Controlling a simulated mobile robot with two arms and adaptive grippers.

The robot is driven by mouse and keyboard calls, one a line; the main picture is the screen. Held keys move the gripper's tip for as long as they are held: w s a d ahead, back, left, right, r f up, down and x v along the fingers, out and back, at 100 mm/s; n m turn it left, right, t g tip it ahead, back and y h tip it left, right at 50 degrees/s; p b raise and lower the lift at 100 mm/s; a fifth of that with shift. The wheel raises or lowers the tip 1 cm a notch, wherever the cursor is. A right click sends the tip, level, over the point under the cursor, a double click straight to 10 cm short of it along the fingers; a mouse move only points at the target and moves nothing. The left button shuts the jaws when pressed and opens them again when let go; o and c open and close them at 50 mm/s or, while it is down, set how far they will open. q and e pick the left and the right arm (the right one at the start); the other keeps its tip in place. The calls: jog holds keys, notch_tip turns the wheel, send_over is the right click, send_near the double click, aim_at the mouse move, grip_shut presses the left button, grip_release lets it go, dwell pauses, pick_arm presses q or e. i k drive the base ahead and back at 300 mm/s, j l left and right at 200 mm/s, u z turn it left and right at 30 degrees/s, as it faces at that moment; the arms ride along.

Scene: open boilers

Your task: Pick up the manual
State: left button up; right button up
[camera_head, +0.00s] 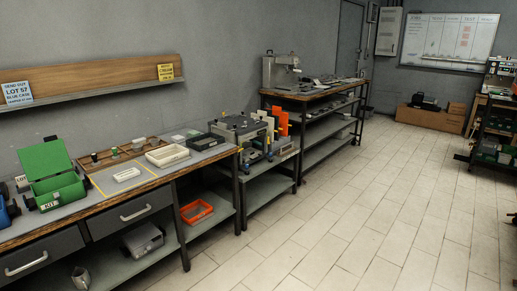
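I cannot make out a manual with certainty. Neither of my grippers is in view.
The near workbench (110,188) along the left wall holds an open green case (50,172), a white tray (167,155) and small parts. An orange bin (196,211) and a grey box (143,240) sit on its lower shelf. A second bench (318,93) stands behind. The tiled floor (370,205) is clear.

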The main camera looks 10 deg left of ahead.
aim_at(118, 177)
jog(key=i+u, duration=0.25)
jog(key=i, duration=0.65)
jog(key=i+l+u, duration=0.2)
jog(key=i, duration=0.7)
